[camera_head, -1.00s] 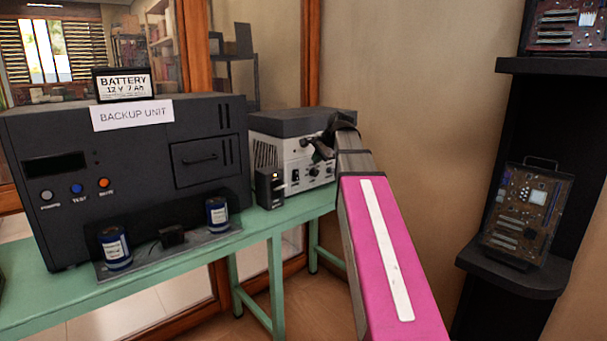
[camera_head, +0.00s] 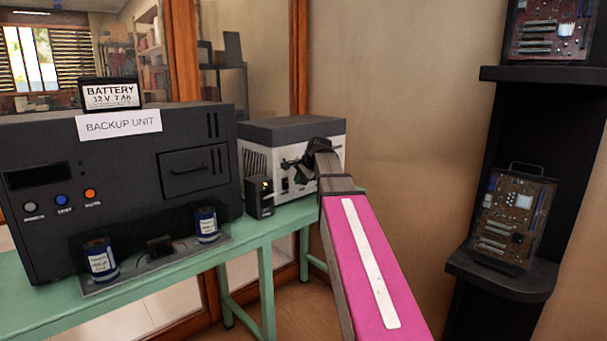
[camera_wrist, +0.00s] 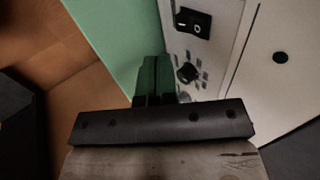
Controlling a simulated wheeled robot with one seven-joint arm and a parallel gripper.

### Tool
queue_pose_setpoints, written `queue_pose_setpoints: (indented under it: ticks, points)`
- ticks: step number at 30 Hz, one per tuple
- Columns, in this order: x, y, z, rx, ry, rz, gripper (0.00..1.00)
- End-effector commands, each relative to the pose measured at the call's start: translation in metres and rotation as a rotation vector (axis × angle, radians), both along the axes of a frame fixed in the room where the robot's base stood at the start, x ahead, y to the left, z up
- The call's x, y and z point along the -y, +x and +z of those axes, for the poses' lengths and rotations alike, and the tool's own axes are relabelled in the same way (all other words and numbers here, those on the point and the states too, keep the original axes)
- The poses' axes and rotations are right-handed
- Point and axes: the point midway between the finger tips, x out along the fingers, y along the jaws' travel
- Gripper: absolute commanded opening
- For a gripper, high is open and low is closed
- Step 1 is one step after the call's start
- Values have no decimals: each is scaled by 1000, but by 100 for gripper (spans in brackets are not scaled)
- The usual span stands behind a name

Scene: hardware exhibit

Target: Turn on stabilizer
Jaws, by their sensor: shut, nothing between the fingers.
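A white box with a dark grey lid, apparently the stabilizer (camera_head: 256,160), stands on the green bench; no label on it is readable. My arm and gripper (camera_head: 292,172) partly cover its front in the head view. In the wrist view its pale front panel (camera_wrist: 212,62) carries a black rocker switch (camera_wrist: 194,24) marked I and O, and a black knob (camera_wrist: 186,73) beside it. I cannot tell which side of the rocker is pressed. My gripper (camera_wrist: 154,62) is shut and empty. Its fingertips appear beside the panel, near the knob; contact cannot be told.
A small black device (camera_head: 260,198) with an amber light stands in front of the white box. The large black backup unit (camera_head: 120,190) stands left on the green bench (camera_head: 180,289). Shelves with circuit boards (camera_head: 512,218) are at the right; the wall between is bare.

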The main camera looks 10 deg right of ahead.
Motion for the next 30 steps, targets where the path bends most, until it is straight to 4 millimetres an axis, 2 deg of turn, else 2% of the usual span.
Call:
queue_pose_setpoints:
  ticks: [6, 12, 30]
  points:
    - [-12, 23, -29, -1, 0, 1, 0]
    - [-24, 43, -36, 0, -1, 1, 0]
    - [-29, 49, -41, 17, 11, 1, 0]
